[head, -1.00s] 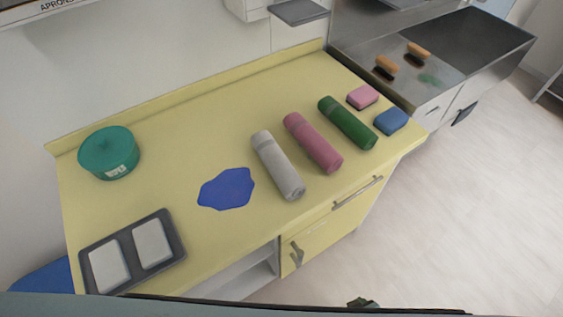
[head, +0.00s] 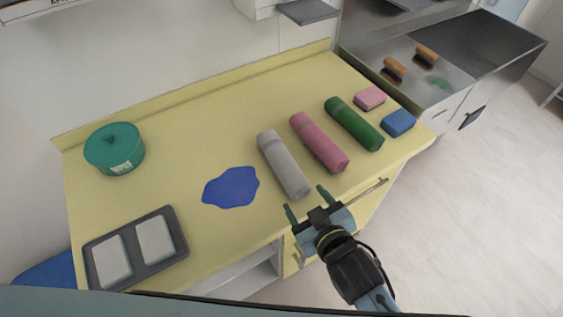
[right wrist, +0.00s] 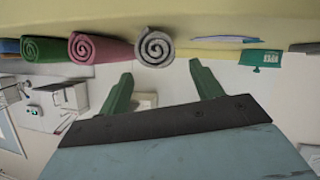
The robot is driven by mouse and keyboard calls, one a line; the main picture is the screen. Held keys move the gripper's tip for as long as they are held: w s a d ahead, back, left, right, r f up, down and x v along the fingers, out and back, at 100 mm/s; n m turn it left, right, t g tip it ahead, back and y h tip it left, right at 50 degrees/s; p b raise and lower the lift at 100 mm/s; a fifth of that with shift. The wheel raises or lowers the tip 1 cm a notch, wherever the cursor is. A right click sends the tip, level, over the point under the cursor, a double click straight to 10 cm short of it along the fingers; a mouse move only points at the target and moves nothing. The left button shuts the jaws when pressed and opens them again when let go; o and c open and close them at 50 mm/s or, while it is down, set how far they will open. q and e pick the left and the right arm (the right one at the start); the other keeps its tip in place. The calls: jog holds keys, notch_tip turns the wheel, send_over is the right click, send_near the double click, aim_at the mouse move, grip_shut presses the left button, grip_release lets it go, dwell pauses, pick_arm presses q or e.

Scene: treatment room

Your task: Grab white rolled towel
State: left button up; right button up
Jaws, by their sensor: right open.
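The white rolled towel (head: 284,164), greyish white, lies on the yellow counter (head: 215,115), left of a pink rolled towel (head: 319,142) and a green one (head: 354,124). My right gripper (head: 306,199) is open and empty at the counter's front edge, just in front of the white towel's near end. In the right wrist view the white towel's spiral end (right wrist: 154,47) shows beyond and between the open fingertips (right wrist: 160,72), apart from them. My left gripper is not in view.
A blue puddle-like patch (head: 231,187) lies left of the white towel. Pink (head: 370,97) and blue (head: 398,122) blocks lie near the right end, before the sink.

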aim_at(293, 181)
jog(key=x, duration=0.9)
jog(key=shift+d+f+b, duration=0.1)
jog(key=shift+b, duration=0.25)
jog(key=c, duration=0.7)
